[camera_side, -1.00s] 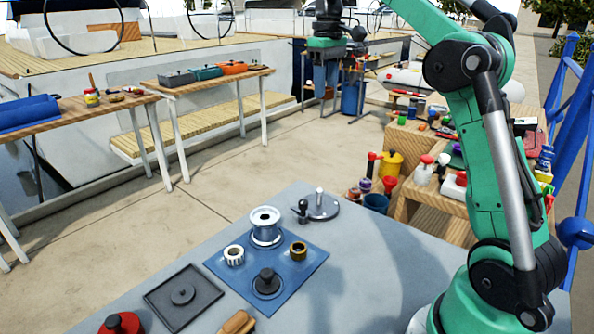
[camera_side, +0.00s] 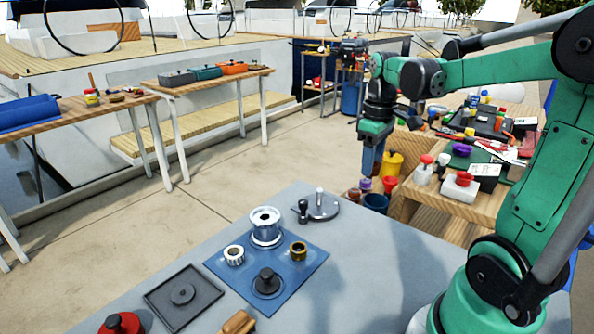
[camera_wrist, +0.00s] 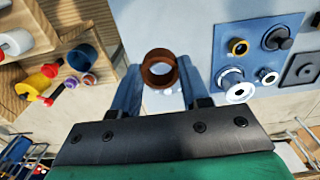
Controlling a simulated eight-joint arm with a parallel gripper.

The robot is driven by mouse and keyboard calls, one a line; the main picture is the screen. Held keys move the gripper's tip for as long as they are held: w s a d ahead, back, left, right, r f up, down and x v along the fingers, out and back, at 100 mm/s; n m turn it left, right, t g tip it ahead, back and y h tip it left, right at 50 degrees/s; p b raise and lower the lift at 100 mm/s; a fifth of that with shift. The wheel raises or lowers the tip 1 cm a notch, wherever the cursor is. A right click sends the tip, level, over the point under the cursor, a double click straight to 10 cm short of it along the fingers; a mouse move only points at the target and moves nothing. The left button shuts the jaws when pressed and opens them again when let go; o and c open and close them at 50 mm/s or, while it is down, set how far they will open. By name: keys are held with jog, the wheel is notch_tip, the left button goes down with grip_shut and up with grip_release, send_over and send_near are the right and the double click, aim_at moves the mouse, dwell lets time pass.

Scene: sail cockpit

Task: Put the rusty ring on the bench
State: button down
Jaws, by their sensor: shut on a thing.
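The rusty ring (camera_wrist: 160,68) is a short brown open cylinder in the wrist view, held between the two blue fingers of my gripper (camera_wrist: 159,72). In the side view my gripper (camera_side: 370,163) hangs fingers down in the air beyond the far edge of the grey bench top (camera_side: 370,270), near the wooden boxes. I cannot make out the ring there. The bench top also shows in the wrist view (camera_wrist: 187,35), partly behind the ring.
A blue mat (camera_side: 305,277) on the bench top bears a silver winch drum (camera_side: 266,224), a white ring, a brass ring (camera_side: 298,250) and a black knobbed part. A grey tray (camera_side: 165,300) lies left. A yellow can (camera_side: 390,163) and cups stand near my gripper. The bench top's right part is bare.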

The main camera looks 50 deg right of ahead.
aim_at(361, 231)
notch_tip(361, 231, down, 14)
jog(key=shift+f, duration=0.1)
dwell(0.5)
jog(key=shift+c, duration=2.1)
grip_release()
jog(key=shift+f, duration=0.15)
notch_tip(361, 231, up, 12)
jog(key=w+a+r+t, duration=0.1)
jog(key=a+t, duration=0.6)
jog(key=a, duration=1)
jog(key=shift+w+r, duration=0.3)
jog(key=shift+w, duration=0.35)
